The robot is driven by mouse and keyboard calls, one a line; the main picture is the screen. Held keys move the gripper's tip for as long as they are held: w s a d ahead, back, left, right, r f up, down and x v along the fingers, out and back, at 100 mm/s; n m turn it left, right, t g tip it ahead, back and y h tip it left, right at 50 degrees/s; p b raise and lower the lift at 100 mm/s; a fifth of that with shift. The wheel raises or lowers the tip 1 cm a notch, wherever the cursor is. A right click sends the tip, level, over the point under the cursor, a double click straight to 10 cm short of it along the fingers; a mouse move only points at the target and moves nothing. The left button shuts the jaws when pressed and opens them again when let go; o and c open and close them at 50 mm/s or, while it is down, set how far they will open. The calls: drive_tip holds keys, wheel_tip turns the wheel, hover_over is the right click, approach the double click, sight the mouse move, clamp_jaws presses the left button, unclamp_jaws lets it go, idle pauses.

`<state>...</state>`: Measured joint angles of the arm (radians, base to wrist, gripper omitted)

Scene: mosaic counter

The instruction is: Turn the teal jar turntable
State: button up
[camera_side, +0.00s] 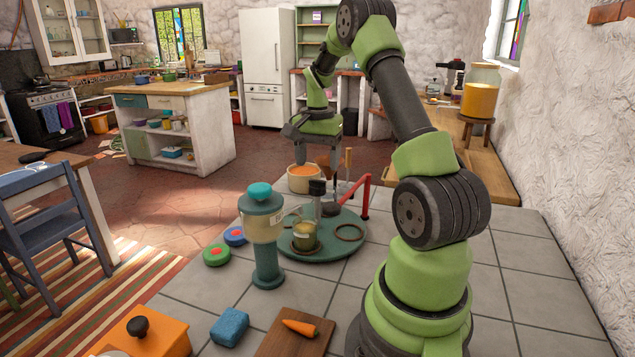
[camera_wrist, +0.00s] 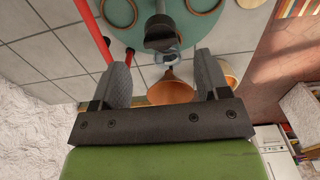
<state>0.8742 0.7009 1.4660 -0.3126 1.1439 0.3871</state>
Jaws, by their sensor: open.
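The teal turntable (camera_side: 333,246) lies on the tiled counter in the side view. It carries a small brass-coloured jar (camera_side: 304,238) at the left, a dark-topped jar (camera_side: 318,188) toward the back, and an empty brown ring (camera_side: 350,233) at the right. A red bar (camera_side: 366,190) stands at its back right edge. My gripper (camera_side: 318,160) is open and empty, above and behind the turntable's far edge. In the wrist view, my gripper's fingers (camera_wrist: 164,70) are spread apart. The turntable's edge (camera_wrist: 132,32) and the dark jar appear beyond them, and the red bar (camera_wrist: 95,32) is at the left.
A pale pot with orange contents (camera_side: 304,179) stands behind the turntable. A teal and cream dispenser (camera_side: 265,240) stands close at its left front. Right-hand tiles are clear.

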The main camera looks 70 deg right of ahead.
sight(317, 182)
wheel_tip(317, 182, down, 6)
drive_tip(key=shift+r, duration=0.1)
drive_tip(key=c, duration=1.3)
